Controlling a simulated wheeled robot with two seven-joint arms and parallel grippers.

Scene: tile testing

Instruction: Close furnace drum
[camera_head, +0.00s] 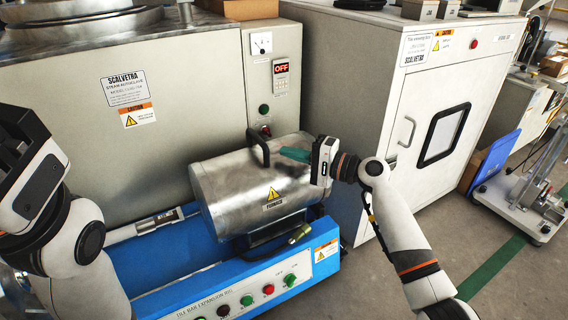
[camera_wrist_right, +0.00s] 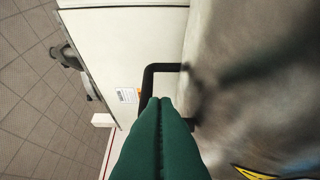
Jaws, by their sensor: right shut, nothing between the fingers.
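The furnace drum (camera_head: 262,190) is a shiny metal cylinder lying on its side on the blue rig. A yellow warning sign and a FURNACE label show on its front. A black handle (camera_head: 258,147) stands up from its top; it also shows in the right wrist view (camera_wrist_right: 148,78). My right gripper (camera_head: 284,152) has green fingers, shut and empty, above the drum's top, just right of the handle. In the right wrist view the fingertips (camera_wrist_right: 158,102) overlap the handle's lower part; I cannot tell whether they touch it. My left arm is at the left edge; its fingertips are not clear.
The blue rig (camera_head: 180,290) has several buttons on its front. A grey steam autoclave (camera_head: 180,120) stands behind the drum. A white cabinet (camera_head: 450,75) with a windowed door stands behind my right arm. Floor is open at the lower right.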

